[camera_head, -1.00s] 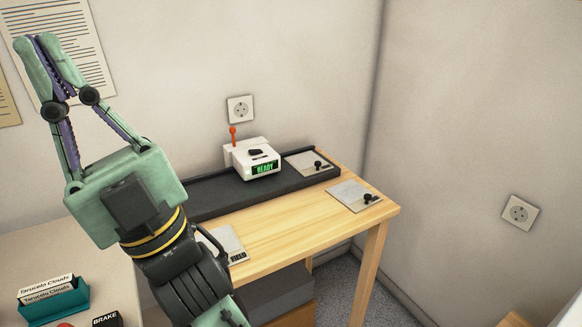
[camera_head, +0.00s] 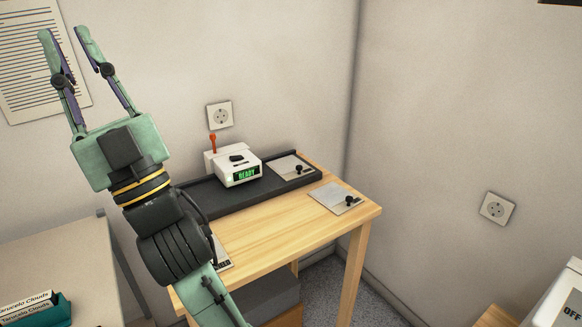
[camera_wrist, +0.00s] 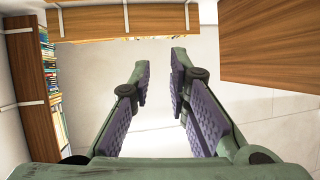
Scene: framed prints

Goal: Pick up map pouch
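I cannot make out a map pouch in either view. My gripper (camera_head: 64,34) is raised at the left of the head view, in front of the wall and pointing up. Its two green fingers with purple pads stand apart with nothing between them. In the wrist view my gripper (camera_wrist: 160,66) is also open and empty, facing a pale wall with wooden shelving around it.
A wooden desk (camera_head: 270,228) holds a white device reading READY (camera_head: 236,166) and metal plates with black knobs (camera_head: 338,198). A grey table (camera_head: 60,262) with a teal card holder (camera_head: 40,312) is at left. A white OFF device (camera_head: 562,300) is at right.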

